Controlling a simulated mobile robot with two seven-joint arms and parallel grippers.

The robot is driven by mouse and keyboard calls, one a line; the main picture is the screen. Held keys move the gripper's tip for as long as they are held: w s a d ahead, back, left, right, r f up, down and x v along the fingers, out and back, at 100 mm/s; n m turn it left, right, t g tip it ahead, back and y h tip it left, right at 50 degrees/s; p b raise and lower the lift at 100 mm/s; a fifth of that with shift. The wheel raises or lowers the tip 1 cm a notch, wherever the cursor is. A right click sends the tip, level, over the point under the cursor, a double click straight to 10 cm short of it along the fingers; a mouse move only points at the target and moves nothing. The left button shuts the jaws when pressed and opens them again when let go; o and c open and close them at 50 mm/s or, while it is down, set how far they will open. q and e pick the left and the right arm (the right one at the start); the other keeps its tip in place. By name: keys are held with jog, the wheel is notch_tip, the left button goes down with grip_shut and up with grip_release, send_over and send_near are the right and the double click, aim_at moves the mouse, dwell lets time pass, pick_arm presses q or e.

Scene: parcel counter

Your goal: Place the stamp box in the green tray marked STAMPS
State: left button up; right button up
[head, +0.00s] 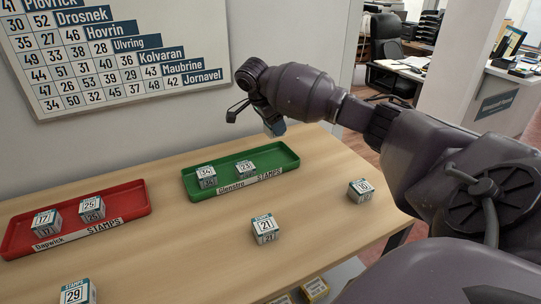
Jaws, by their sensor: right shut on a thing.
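The green tray (191,187) lies at the back middle of the counter, with a front label that reads STAMPS. Inside it sit two stamp boxes, 34 (207,176) and 23 (246,169). My right gripper (257,120) is in the air above the tray's back edge, in front of the wall. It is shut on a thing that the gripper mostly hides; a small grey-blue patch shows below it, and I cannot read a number. More stamp boxes, 21 (265,229), 10 (360,190) and 29 (78,292), stand on the counter. My left gripper is out of view.
A red tray (118,224), also marked STAMPS, lies at left with boxes 17 (47,222) and 25 (92,209). A number chart (100,60) hangs on the wall. The wooden counter (180,250) is bare between the trays and in front of the green one.

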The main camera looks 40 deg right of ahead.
aim_at(278, 160)
notch_tip(278, 160, down, 3)
jog(key=shift+f, duration=0.1)
jog(key=shift+f+b, duration=0.35)
jog(key=shift+f, duration=0.25)
notch_tip(278, 160, down, 5)
jog(key=shift+f+b, duration=0.1)
jog(key=shift+b, duration=0.5)
jog(key=shift+f, duration=0.15)
jog(key=o, duration=1)
